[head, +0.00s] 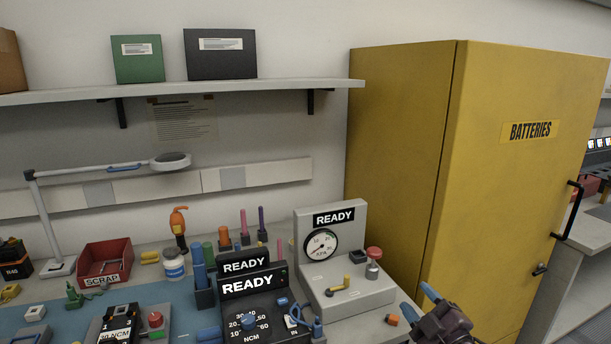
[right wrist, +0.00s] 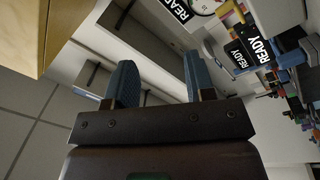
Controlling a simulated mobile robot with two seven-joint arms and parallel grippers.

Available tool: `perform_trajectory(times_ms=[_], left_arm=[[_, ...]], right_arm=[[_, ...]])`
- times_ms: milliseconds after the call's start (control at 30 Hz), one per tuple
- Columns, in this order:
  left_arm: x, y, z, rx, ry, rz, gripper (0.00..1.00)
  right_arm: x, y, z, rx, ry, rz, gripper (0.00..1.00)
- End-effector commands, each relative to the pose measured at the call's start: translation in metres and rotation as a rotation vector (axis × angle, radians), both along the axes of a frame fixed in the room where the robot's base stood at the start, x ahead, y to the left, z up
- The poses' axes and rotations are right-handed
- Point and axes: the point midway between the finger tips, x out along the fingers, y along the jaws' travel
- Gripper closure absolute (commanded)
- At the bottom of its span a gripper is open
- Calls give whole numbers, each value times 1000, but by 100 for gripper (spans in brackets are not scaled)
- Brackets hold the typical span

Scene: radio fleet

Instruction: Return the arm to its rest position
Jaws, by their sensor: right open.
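My right gripper (head: 420,303) shows at the lower right in the head view, at the bench's right end beside the pressure tester. Its two blue fingers are spread, with nothing between them. The arm behind this gripper is mostly out of the picture. My left gripper is not in view.
A grey READY tester with a gauge (head: 345,265) stands left of the gripper. A yellow BATTERIES cabinet (head: 510,170) rises behind and right of it. A small orange block (head: 392,320) lies close by. A torque tester (head: 250,310) and a red SCRAP bin (head: 104,262) are farther left.

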Motion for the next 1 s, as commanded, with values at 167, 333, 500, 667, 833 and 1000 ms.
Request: perform_trajectory(times_ms=[167,333,500,667,833,1000], left_arm=[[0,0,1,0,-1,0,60],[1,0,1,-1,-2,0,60],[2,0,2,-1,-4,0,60],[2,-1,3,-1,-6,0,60],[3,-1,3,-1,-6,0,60],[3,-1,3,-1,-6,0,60]], right_arm=[[-55,-16,-72,284,286,-117,50],[-116,-24,-128,488,497,-213,50],[-180,-31,-170,629,630,-302,50],[-239,-40,-205,685,720,-402,50],[-284,-44,-229,705,790,-471,50],[-300,-47,-237,703,817,-492,50]])
